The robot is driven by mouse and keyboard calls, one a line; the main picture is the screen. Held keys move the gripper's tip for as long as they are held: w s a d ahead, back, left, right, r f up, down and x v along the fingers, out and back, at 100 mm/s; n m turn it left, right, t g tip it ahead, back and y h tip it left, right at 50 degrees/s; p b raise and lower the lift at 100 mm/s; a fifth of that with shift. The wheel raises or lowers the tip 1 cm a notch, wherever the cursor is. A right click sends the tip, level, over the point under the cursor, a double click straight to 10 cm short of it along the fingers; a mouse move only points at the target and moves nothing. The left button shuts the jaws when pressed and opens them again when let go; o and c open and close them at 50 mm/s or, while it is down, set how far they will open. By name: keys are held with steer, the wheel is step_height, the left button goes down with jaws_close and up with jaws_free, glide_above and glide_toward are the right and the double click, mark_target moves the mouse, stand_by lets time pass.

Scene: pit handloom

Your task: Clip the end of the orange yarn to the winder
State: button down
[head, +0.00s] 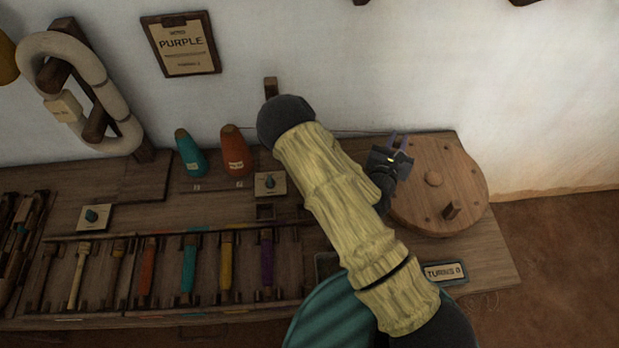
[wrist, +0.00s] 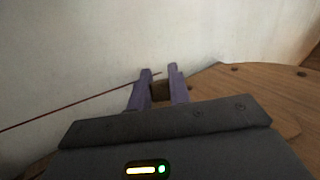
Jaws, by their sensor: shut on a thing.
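The winder (head: 455,165) is a round wooden disc with a central knob and a peg, at the right end of the bench. Its top also shows in the wrist view (wrist: 265,90). My gripper (head: 398,140), with purple fingers, is at the disc's far left edge. In the wrist view my gripper (wrist: 160,75) is closed on the orange yarn's end, with a small dark brown piece between the fingers. The yarn (wrist: 70,102) runs taut to the left as a thin dark red line. The orange cone (head: 235,150) stands at the back of the bench. Whether the yarn touches the winder is unclear.
A teal cone (head: 190,153) stands left of the orange one. A rack of coloured bobbins (head: 188,268) lies along the front. A sign reading "TURNS 0" (head: 444,272) is before the winder. A "PURPLE" board (head: 180,45) hangs on the wall. My arm hides the bench's middle.

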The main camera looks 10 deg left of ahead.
mark_target(398, 141)
steer(key=shift+r, duration=0.1)
steer(key=shift+s+r+m+g+h+p, duration=0.15)
steer(key=shift+r+m+g+h+p, duration=0.35)
steer(key=shift+p, duration=0.45)
steer(key=m+g+h+p, duration=0.1)
steer(key=s+r+m+g+h+p, duration=0.1)
steer(key=g+p, duration=0.1)
steer(key=s+r+m+g+p, duration=0.1)
steer(key=p, duration=0.1)
steer(key=shift+s+a+h, duration=0.15)
steer(key=shift+a+h, duration=0.2)
steer(key=shift+h, duration=0.05)
steer(key=s+a+m+g+y+p, duration=0.2)
steer(key=s+a+m+g+p, duration=0.6)
steer(key=s+a+p, duration=0.6)
steer(key=s+a+g, duration=0.2)
steer(key=a, duration=0.4)
steer(key=shift+s+a+g+y, duration=0.4)
steer(key=shift+f+b, duration=2.95)
steer(key=shift+f, duration=1.3)
steer(key=shift+w, duration=0.1)
